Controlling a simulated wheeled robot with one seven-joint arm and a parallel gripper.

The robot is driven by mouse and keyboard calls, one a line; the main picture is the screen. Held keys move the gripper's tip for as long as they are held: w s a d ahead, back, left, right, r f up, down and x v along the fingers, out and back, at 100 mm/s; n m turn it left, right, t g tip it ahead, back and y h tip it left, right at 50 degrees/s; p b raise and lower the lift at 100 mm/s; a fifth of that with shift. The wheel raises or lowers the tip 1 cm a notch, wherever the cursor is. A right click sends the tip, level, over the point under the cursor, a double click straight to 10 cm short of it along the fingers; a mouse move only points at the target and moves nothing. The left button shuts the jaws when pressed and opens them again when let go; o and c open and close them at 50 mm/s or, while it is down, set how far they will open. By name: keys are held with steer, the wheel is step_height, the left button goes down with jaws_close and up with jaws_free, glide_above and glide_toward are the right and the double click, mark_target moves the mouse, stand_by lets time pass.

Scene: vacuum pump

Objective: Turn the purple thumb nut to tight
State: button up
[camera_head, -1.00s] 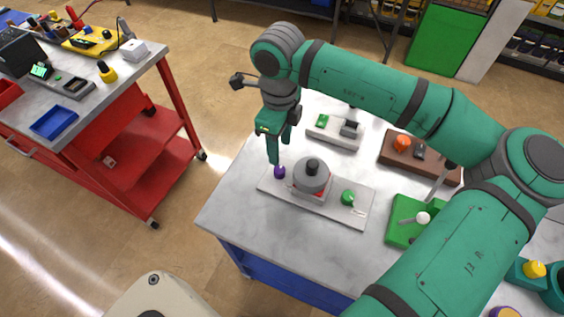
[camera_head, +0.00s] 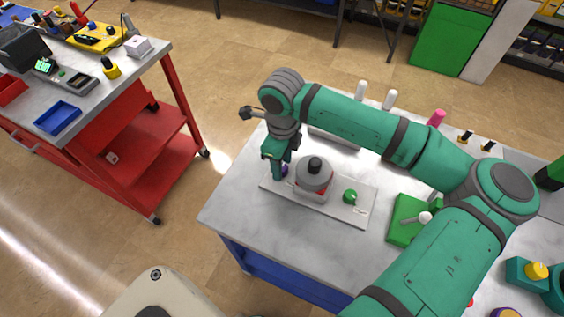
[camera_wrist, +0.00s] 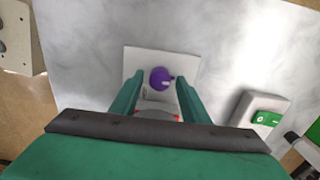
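The purple thumb nut (camera_head: 284,170) is at the left end of a light grey base plate (camera_head: 338,206). My gripper (camera_head: 279,174) is down at the nut and partly hides it in the head view. In the wrist view the nut (camera_wrist: 160,78) lies between the two green fingers of my gripper (camera_wrist: 160,84), with a gap on each side. The fingers are open, and I see no contact. A short pale mark shows on the nut's right side. The grey round pump body (camera_head: 314,175) with a black knob stands on the plate beside the nut.
A green knob (camera_head: 350,196) is at the plate's right end. A green block with a white-tipped lever (camera_head: 407,221) stands further right. The table front (camera_head: 235,208) is bare.

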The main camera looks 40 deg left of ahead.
steer(key=c, duration=0.8)
steer(key=m, duration=0.5)
steer(key=shift+m, duration=0.3)
steer(key=m, duration=1.1)
steer(key=shift+m, duration=0.4)
steer(key=m, duration=0.6)
steer(key=shift+m, duration=0.3)
